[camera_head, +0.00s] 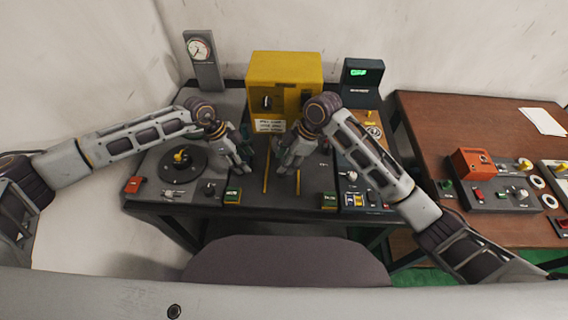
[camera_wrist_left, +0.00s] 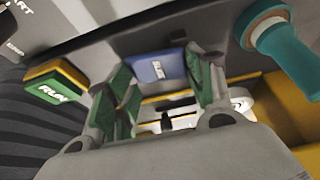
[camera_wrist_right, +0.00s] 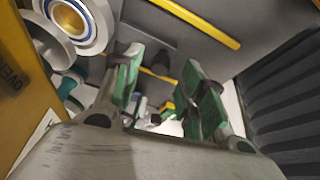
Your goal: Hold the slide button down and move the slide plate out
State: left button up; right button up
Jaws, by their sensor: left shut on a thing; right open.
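The blue slide button (camera_wrist_left: 163,65), its lettering upside down, shows in the left wrist view. My left gripper (camera_head: 240,166) has its green-padded fingers on either side of this button, closed on it. In the head view the hand hides the button. My right gripper (camera_head: 290,165) is open and empty, over the dark station top near the yellow strips. In the right wrist view a bearing ring (camera_wrist_right: 72,18) in a pale round holder lies beyond the left finger. I cannot make out the slide plate for certain.
A yellow machine (camera_head: 284,75) stands behind both hands. Green buttons (camera_head: 232,196) line the station's front edge. A teal cylinder (camera_wrist_left: 287,48) is close to the left gripper's right finger. A brown table (camera_head: 460,135) stands right.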

jog(key=shift+x, duration=1.15)
grip_shut()
